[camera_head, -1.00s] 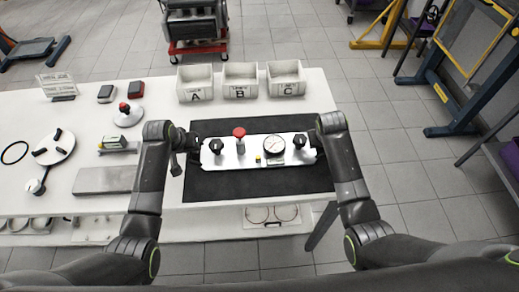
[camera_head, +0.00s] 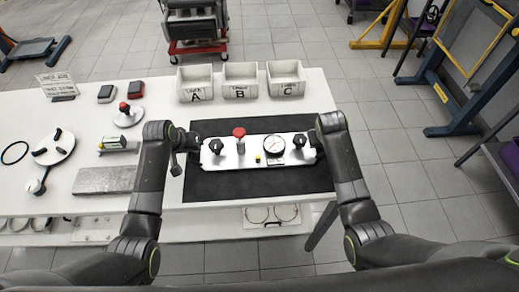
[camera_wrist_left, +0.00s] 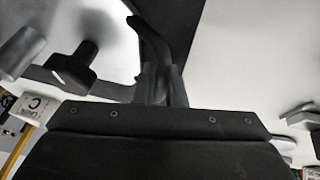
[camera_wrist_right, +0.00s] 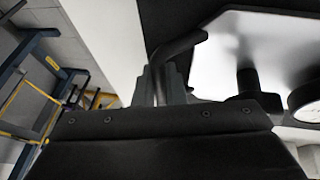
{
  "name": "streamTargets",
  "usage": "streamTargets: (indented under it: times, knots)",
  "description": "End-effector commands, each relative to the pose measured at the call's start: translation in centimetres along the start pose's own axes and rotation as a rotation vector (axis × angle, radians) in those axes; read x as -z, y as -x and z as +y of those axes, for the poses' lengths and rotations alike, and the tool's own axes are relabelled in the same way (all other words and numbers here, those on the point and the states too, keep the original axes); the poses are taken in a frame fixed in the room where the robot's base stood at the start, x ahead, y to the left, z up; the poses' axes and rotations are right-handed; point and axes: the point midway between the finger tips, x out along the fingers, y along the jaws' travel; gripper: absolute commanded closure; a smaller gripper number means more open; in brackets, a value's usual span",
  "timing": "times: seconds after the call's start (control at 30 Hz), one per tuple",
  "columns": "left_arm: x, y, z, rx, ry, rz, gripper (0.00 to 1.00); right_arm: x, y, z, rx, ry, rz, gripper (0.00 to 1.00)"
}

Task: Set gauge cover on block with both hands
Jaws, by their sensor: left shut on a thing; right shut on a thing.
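A grey engine-like block (camera_head: 192,18) stands on a red wheeled stand beyond the table.
White bins A (camera_head: 196,94), B (camera_head: 240,93) and C (camera_head: 286,90) stand along the table's back edge. At left are a red-knobbed disc (camera_head: 128,118), a grey flat plate (camera_head: 105,180) and a round white plate (camera_head: 53,147) with black knobs. Table right of the mat is narrow.

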Motion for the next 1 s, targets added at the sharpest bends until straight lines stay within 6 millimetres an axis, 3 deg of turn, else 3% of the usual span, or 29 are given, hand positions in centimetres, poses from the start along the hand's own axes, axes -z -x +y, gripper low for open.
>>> streamTargets:
  times: [0.27, 1.0]
  knots:
    - [0.4, 0.6, 0.1, 0.000, -0.001, 0.004, 1.00, 0.3, 0.6, 0.1, -0.001, 0.000, 0.003, 1.00]
    - [2.0, 4.7, 1.0, -0.001, -0.001, 0.004, 1.00, 2.0, 4.7, 1.1, -0.001, 0.000, 0.003, 1.00]
